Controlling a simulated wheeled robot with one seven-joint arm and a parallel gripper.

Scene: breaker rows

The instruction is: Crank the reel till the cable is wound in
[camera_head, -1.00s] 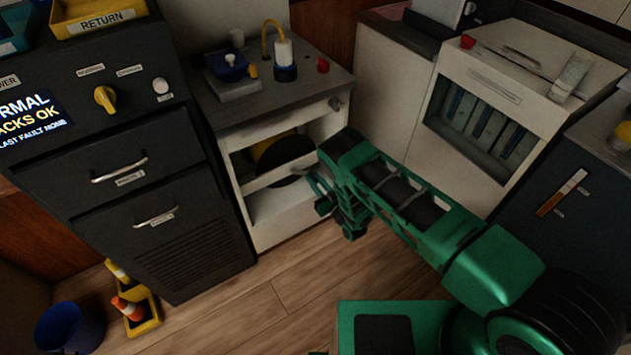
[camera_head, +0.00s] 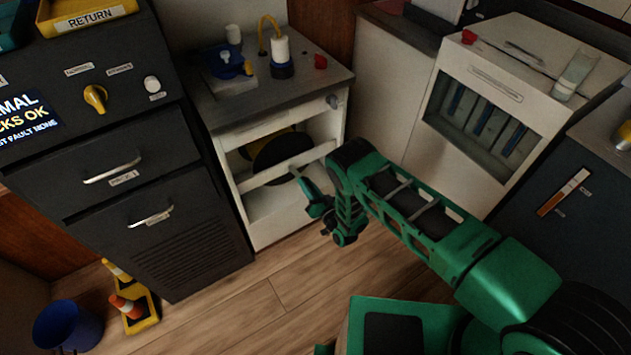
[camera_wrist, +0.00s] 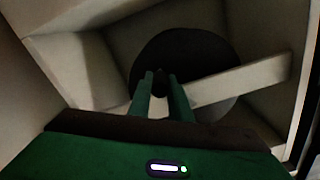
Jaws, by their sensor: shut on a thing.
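The reel (camera_head: 279,158) is a dark disc with some yellow behind it, inside the open front of a white cabinet (camera_head: 262,231). A pale bar crosses in front of the disc. In the wrist view the reel (camera_wrist: 205,55) is straight ahead. My gripper (camera_wrist: 160,76) is shut on a small dark piece in front of the disc, which looks like the crank handle (camera_wrist: 159,79). In the head view my gripper (camera_head: 299,174) is at the cabinet's opening and its fingertips are hard to make out. I cannot tell how much cable is out.
The cabinet top (camera_head: 322,77) holds a blue-and-white device, a white cylinder with a yellow hose and a red knob. A dark drawer unit (camera_head: 110,190) stands left, and a white slotted cabinet (camera_head: 470,130) right.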

